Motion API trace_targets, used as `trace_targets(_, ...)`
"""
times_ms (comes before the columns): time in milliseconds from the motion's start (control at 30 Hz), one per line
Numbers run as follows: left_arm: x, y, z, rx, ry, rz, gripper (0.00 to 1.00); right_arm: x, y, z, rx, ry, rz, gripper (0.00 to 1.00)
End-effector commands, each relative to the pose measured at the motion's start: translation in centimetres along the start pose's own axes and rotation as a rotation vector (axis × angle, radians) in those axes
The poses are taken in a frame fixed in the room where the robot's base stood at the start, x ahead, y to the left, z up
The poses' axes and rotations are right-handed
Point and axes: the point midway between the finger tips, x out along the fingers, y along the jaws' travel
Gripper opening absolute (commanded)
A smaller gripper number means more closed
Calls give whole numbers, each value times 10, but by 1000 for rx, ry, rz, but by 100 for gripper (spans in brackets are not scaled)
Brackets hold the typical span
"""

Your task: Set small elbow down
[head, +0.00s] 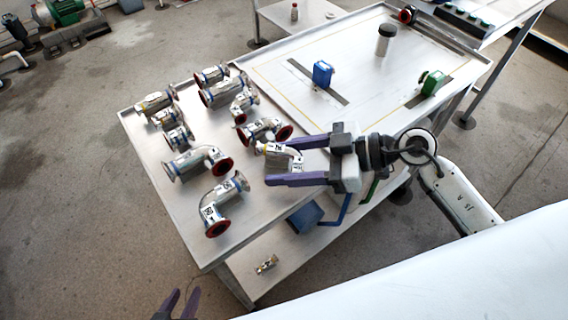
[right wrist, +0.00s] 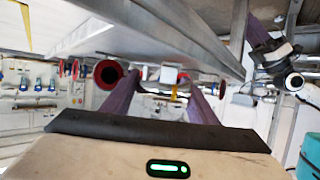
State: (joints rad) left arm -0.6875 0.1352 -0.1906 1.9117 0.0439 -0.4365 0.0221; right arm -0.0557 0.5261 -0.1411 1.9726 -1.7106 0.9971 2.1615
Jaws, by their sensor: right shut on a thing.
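My right gripper (head: 266,164) reaches in from the right over the near part of the steel table (head: 262,203). Its purple fingers are shut on a small silver elbow (head: 283,152) with a dark-marked label. In the right wrist view the small elbow (right wrist: 170,74) shows between the fingers, with a yellow band on it. I cannot tell whether it touches the table top. An elbow with red-rimmed ends (head: 268,130) lies just beyond the upper finger. My left gripper (head: 178,304) is at the bottom edge, off the table, with its fingers apart and empty.
Several silver pipe fittings (head: 197,161) stand on the table's left part. A framed panel (head: 290,100) holds a blue block (head: 322,73), a green block (head: 431,83) and a dark-topped cylinder (head: 385,40). A small fitting (head: 267,264) lies on the lower shelf. The table's near left corner is bare.

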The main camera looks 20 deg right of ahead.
Motion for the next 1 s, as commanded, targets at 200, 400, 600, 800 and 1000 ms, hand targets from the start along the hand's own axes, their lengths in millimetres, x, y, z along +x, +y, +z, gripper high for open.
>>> trace_targets(200,1,0,1,1,-2,0,31,3,0,6,-2,3,1,23)
trace_targets(400,0,0,0,1,-1,1,31,4,0,8,-1,2,1,23)
trace_targets(600,0,1,0,1,-1,1,31,4,0,10,-1,0,0,61)
trace_targets(800,1,1,0,1,0,1,31,4,0,9,-2,1,0,61)
trace_targets(1000,1,1,0,1,0,2,31,-18,1,9,-1,-4,3,61)
